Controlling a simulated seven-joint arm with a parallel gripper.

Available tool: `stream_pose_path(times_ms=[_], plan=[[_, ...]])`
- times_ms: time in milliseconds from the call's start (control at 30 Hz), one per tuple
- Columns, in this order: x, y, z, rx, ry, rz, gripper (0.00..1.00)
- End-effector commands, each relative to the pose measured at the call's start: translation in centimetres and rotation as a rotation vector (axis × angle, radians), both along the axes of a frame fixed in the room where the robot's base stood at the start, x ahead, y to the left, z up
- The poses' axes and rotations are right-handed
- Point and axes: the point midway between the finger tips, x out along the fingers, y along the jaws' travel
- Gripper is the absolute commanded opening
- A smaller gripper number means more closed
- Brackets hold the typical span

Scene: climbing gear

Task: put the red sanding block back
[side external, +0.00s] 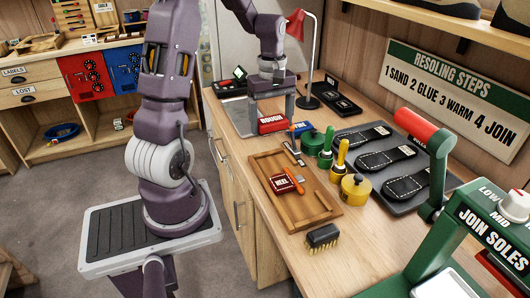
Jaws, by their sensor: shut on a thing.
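The red sanding block (272,125), lettered ROUGH, is at the far left part of the workbench, beside a blue block (302,128). My gripper (273,112) points down over it, with its fingers at the two ends of the block, and is shut on it. I cannot tell whether the block touches the bench or hangs just above it. A second red piece (281,184), lettered HEEL, lies in the wooden tray (325,213) nearer the camera.
Green pot (312,143) and yellow pot (356,190) stand right of the tray with upright-handled tools. Black soles (364,136) lie on a dark mat. A black brush (323,237) sits in front; a green press (460,235) is at right. A red lamp (297,25) stands behind.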

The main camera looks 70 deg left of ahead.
Motion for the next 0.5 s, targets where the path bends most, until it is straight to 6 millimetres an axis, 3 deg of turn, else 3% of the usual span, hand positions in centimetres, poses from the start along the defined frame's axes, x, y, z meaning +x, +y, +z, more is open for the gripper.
stream_pose_path(times_ms=[100, 200, 500], plan=[[-0.1, 4.7, -0.5, 0.005, 0.002, 0.003, 0.41], [-0.4, 7.2, -0.7, 0.009, 0.004, -0.002, 0.41], [-0.6, 8.0, -6.6, 0.008, 0.007, -0.008, 0.41]])
